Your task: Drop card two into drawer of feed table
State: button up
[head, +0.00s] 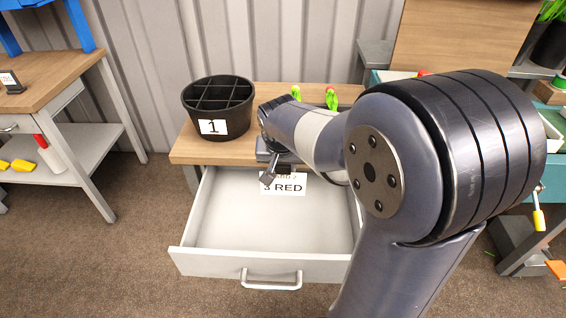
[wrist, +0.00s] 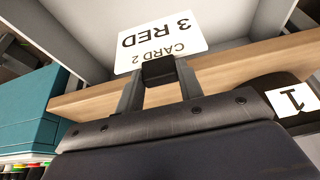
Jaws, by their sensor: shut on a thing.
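The white card (head: 287,184), printed "3 RED" with a smaller "CARD 2" line, hangs over the back part of the open drawer (head: 215,262). In the wrist view the card (wrist: 165,38) is upside down, with its "CARD 2" edge at my gripper. My gripper (head: 268,180) is shut on the card; its dark fingertips also show in the wrist view (wrist: 160,72). The feed table (head: 185,147) has a wooden top. Its drawer is pulled out, and the floor that shows is empty. My arm hides the right part of the drawer and table.
A black divided bucket (head: 205,97) marked "1" stands on the feed table's left end. Small green-topped items (head: 331,98) stand behind my arm. Another workbench (head: 50,75) is at the left. A teal unit (wrist: 30,105) shows at left in the wrist view.

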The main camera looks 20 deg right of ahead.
notch_tip(320, 180, down, 2)
jog(key=shift+f+b, duration=0.25)
jog(key=shift+b, duration=0.35)
jog(key=o, duration=1.3)
jog(key=p+v, duration=0.2)
jog(key=v, duration=0.9)
jog(key=shift+f, duration=0.1)
